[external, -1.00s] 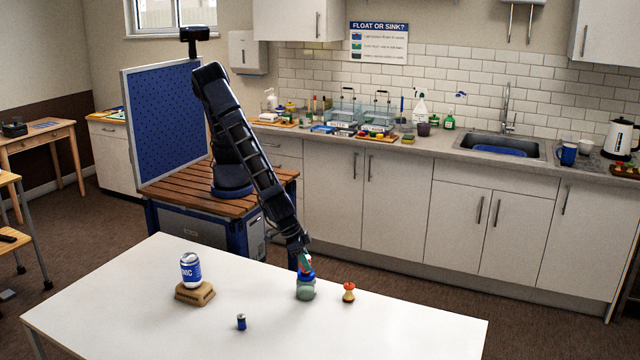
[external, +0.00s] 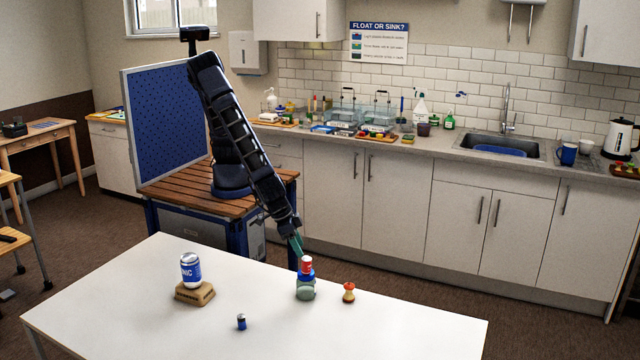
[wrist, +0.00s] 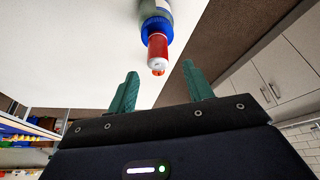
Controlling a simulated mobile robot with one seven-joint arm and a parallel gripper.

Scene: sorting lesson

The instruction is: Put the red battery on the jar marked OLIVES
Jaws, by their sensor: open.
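The red battery (external: 307,264) stands upright on the blue lid of a greenish glass jar (external: 306,291) on the white table. In the wrist view the red battery (wrist: 158,46) shows with its pale end toward me, and the blue lid (wrist: 155,26) lies beneath it. No wording on the jar can be read here. My gripper (external: 296,244) is just above and behind the battery, apart from it. In the wrist view my gripper (wrist: 160,85) has its two green fingers spread, with nothing between them.
An apple core (external: 348,293) stands right of the jar. A blue and dark battery (external: 241,322) stands toward the front. A blue and white can (external: 190,270) sits on a brown block (external: 194,294) at left. The table's right part is clear.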

